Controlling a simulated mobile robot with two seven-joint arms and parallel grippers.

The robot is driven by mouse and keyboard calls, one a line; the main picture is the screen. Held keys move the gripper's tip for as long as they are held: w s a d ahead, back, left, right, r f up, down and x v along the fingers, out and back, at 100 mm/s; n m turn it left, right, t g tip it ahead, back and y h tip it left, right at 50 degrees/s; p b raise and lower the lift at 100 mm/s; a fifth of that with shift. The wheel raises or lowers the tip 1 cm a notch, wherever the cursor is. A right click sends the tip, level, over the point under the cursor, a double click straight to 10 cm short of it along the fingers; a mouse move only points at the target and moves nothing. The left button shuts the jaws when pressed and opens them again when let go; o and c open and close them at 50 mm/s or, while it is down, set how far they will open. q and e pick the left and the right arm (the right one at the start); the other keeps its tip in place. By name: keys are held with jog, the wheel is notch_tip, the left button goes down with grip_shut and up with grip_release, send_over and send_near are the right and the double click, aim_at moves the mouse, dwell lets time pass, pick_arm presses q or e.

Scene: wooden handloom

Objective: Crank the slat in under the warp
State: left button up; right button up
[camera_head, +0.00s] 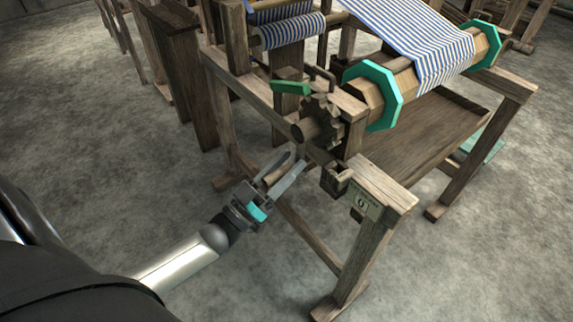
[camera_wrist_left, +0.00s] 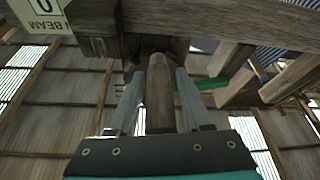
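My left gripper (camera_head: 280,174) is at the near side of the loom's front beam, below the toothed wooden wheel (camera_head: 326,110). Its two fingers are apart, one on each side of a wooden crank handle (camera_wrist_left: 159,95). In the left wrist view, narrow gaps show between the handle and the fingers. The handle also shows between the fingers in the head view (camera_head: 272,178). The blue-and-white striped warp (camera_head: 415,35) runs down onto the wooden beam (camera_head: 408,84), which has green octagonal end flanges (camera_head: 376,92). I cannot make out a separate slat. My right gripper is out of view.
A green lever (camera_head: 290,88) sits above the toothed wheel. The loom's front post (camera_head: 362,245), carrying a labelled plate (camera_head: 364,203), stands right of my gripper. A lower side rail (camera_head: 308,235) runs behind it.

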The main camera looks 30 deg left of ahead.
pick_arm(q)
grip_shut()
jog(key=shift+a+f, duration=0.1)
dwell(1.0)
